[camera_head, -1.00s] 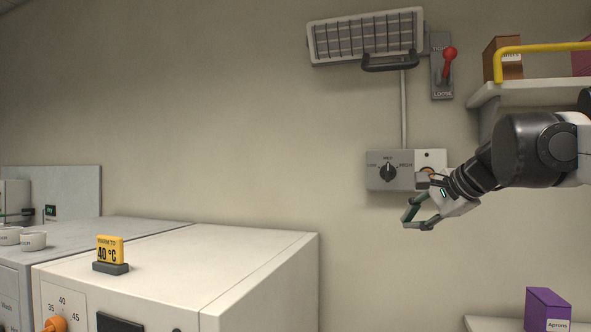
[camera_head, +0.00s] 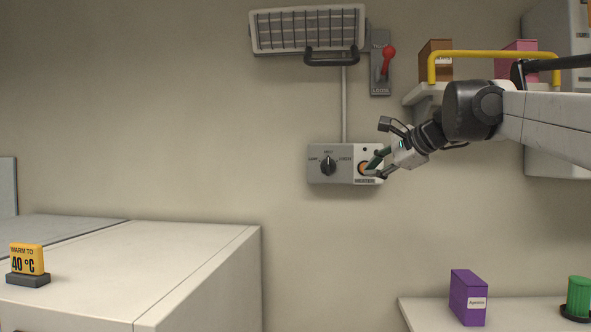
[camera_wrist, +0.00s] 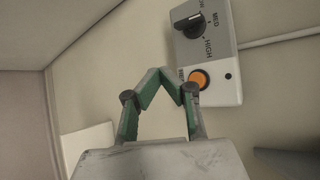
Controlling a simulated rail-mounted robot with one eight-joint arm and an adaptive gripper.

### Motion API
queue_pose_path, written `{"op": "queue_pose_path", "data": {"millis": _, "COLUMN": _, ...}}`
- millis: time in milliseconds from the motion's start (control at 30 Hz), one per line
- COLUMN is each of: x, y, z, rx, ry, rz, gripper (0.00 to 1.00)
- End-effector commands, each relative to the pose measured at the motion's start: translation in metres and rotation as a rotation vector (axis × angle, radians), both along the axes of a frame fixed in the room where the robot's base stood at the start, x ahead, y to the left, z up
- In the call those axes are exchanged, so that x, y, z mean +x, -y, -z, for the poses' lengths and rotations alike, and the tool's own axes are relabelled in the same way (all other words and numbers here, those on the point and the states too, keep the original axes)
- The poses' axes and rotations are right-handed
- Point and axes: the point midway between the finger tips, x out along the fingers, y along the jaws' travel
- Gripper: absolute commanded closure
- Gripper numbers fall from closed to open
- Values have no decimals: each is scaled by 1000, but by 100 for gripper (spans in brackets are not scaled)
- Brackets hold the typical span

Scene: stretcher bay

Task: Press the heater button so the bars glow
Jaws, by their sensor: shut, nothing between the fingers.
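The heater control box (camera_head: 318,174) is on the wall, with a black dial (camera_head: 328,166) marked MED and HIGH and a white panel holding an orange round button (camera_head: 363,169). The button also shows in the wrist view (camera_wrist: 199,79), on the box at the upper right. The barred heater (camera_head: 307,31) is on the wall above; its bars look dark. My gripper (camera_head: 368,165) is shut and empty, its tips close to the button. In the wrist view the fingertips (camera_wrist: 169,74) are just left of the button. I cannot tell whether they touch it.
A red-handled lever (camera_head: 387,62) is right of the heater. A shelf with a yellow rail (camera_head: 490,54) holds boxes at the upper right. A purple box (camera_head: 468,297) stands on a lower shelf. A white cabinet (camera_head: 150,265) is at the lower left.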

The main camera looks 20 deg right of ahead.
Motion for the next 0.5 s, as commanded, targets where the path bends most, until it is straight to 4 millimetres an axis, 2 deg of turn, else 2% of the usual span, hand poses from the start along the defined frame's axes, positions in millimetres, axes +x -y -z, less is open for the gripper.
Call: {"op": "queue_pose_path", "data": {"millis": 500, "x": 55, "y": 23, "z": 0, "rx": -1, "ry": -1, "rz": -1, "gripper": 100}}
